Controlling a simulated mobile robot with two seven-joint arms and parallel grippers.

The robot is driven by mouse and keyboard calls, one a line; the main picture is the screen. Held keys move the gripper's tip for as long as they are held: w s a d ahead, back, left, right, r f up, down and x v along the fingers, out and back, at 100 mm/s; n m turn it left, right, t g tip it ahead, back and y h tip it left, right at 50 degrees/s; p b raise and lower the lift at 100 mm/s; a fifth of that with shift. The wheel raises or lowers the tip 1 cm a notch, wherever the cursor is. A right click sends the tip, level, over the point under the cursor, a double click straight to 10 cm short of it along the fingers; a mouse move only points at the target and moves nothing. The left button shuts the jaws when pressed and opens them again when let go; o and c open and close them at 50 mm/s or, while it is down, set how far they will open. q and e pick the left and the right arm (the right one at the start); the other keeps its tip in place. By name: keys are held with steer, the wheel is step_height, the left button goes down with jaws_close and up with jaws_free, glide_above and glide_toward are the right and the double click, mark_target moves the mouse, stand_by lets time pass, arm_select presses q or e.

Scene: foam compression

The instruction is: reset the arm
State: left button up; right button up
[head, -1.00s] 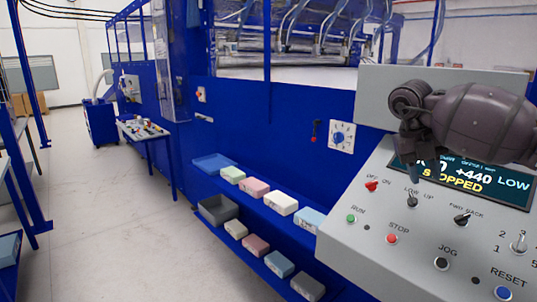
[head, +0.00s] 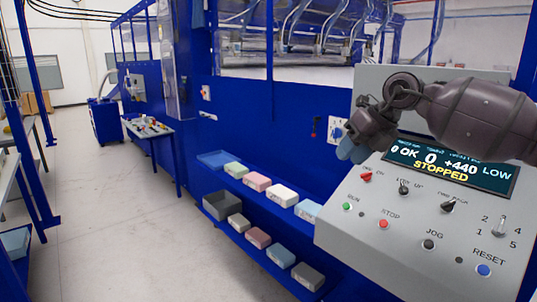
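My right arm reaches in from the right edge across the control panel (head: 395,245). Its gripper (head: 352,150) is at the panel's upper left corner, apart from the knobs, with bluish tips pointing down and left. I cannot tell whether its fingers are apart. A red switch (head: 366,176), black switches, a red stop button (head: 383,224) and a blue reset button (head: 484,270) show on the panel. My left gripper is out of view.
A blue machine wall (head: 250,120) stands behind. The floor (head: 110,220) at left is clear.

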steer(key=s+a+r+m+t+y, duration=0.1)
steer(key=s+a+y, duration=0.1)
steer(key=a+y, duration=0.45)
steer(key=s+a+r+m+t+y, duration=0.1)
steer(key=s+a+y, duration=0.1)
steer(key=a+y, duration=0.45)
steer(key=s+d+f+m+t+h, duration=0.1)
steer(key=d+f+m+t+h, duration=0.3)
steer(key=f+m, duration=0.5)
steer(key=s+d+f+m+t+h, duration=0.2)
steer(key=d+f+m+t+h, duration=0.25)
steer(key=f+m, duration=0.5)
steer(key=s+d+f+m+t+h, duration=0.1)
steer(key=d+f+m+t+h, duration=0.35)
steer(key=f+m, duration=0.45)
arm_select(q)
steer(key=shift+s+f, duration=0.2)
arm_select(e)
steer(key=s+d+f+m+g+h, duration=0.3)
steer(key=s+d+f+m, duration=0.1)
steer(key=s+f, duration=0.7)
steer(key=s+d+f+m+g+h, duration=0.2)
steer(key=s+d+f+m+g, duration=0.1)
steer(key=s+f, duration=0.8)
steer(key=s+d+m, duration=0.1)
steer(key=s+d, duration=0.1)
steer(key=s, duration=0.2)
steer(key=shift+d+f+m+h, duration=0.15)
steer(key=shift+f+m+h, duration=0.05)
steer(key=shift+m+h, duration=0.2)
